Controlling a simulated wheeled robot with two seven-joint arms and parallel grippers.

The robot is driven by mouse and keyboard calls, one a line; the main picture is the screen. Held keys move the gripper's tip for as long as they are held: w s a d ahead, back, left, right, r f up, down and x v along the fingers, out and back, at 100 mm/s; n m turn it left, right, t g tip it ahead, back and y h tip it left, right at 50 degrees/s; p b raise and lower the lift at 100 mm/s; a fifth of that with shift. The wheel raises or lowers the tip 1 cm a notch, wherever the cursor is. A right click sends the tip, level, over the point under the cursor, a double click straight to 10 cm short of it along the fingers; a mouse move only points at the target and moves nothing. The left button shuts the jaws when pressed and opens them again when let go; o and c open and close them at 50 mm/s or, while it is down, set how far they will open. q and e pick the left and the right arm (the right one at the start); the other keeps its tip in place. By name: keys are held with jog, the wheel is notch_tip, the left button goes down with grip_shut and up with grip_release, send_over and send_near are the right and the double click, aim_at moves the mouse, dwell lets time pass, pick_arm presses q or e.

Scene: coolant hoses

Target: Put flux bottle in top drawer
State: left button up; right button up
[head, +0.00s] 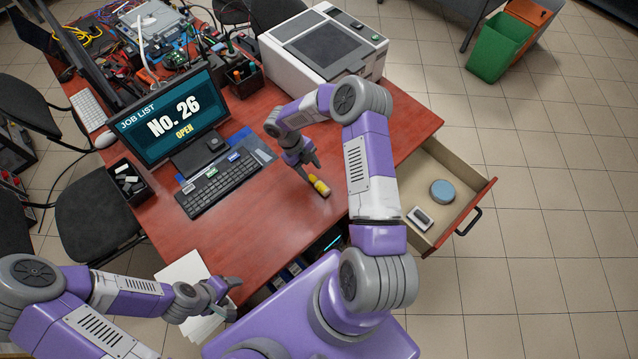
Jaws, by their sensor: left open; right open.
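A small yellow bottle (321,187), which looks like the flux bottle, is on the red-brown desk top near its front edge. My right gripper (312,174) is right at the bottle, pointing down, with its fingers open. I cannot tell whether the fingers touch it. The top drawer (455,222) is pulled open at the right end of the desk. A round blue tin (442,191) and a small dark-and-white item (420,217) lie in it. My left gripper (232,298) is open and empty near the desk's front left edge, over white papers.
A monitor (170,120) and a black keyboard (218,184) stand left of the bottle. A white machine (325,48) stands at the back right. White papers (185,272) lie at the front left. The desk (400,115) is clear near the drawer. My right arm hides part of the desk's front.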

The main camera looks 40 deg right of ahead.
aim_at(317, 182)
jog(key=x, duration=0.6)
jog(key=shift+s+a+f, duration=0.15)
jog(key=shift+s, duration=0.1)
jog(key=shift+c, duration=0.3)
grip_shut()
